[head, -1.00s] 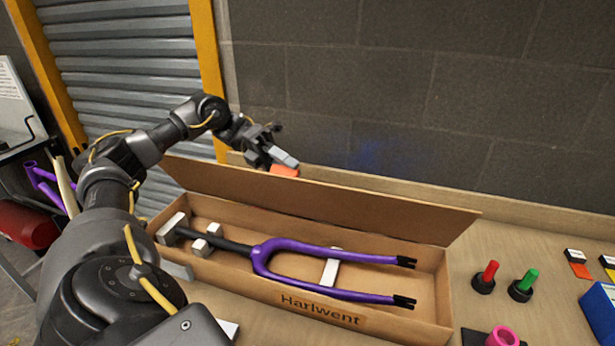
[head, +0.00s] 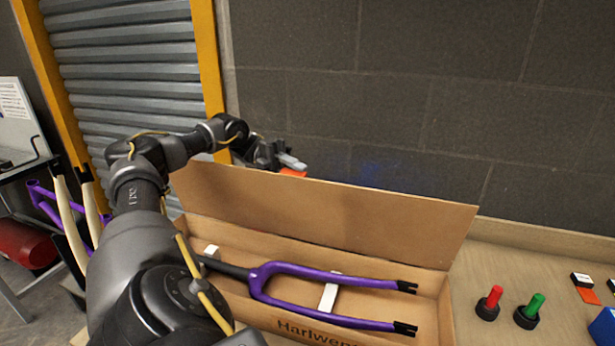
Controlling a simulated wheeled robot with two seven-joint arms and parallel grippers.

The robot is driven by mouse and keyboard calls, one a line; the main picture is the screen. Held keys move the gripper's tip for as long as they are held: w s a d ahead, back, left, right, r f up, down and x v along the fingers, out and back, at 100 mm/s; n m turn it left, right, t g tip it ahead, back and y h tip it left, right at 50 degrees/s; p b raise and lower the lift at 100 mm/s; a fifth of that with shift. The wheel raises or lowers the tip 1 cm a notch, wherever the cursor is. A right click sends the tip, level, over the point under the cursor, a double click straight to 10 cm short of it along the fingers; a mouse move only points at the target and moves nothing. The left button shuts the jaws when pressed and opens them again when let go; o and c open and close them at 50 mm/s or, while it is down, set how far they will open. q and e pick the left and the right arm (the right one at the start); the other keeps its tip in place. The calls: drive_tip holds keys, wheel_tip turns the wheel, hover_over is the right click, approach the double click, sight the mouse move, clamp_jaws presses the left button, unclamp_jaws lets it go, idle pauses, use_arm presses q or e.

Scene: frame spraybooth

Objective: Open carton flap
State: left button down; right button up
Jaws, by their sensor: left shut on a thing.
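The long cardboard carton (head: 447,315) lies on the bench with its top open. Its rear flap (head: 330,210) stands raised along the back edge, its broad brown face showing. A purple fork (head: 310,273) lies inside on white blocks. My left gripper (head: 287,164) is behind the flap's top edge, towards its left part. It is shut by an orange piece (head: 293,172) at that edge. The flap hides part of this piece, so the exact grip is unclear. My left arm covers the carton's left end. My right gripper is out of view.
A red peg (head: 490,303) and a green peg (head: 530,310) stand right of the carton, near a blue box (head: 604,327). A block wall (head: 420,100) rises close behind. Purple frame parts (head: 45,203) are at the left.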

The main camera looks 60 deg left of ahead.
use_arm(q)
drive_tip(key=shift+w+a+f, duration=0.1)
drive_tip(key=shift+w+a, duration=0.1)
idle(0.5)
drive_tip(key=c, duration=1.3)
unclamp_jaws()
drive_tip(key=shift+w, duration=0.1)
drive_tip(key=shift+a, duration=0.1)
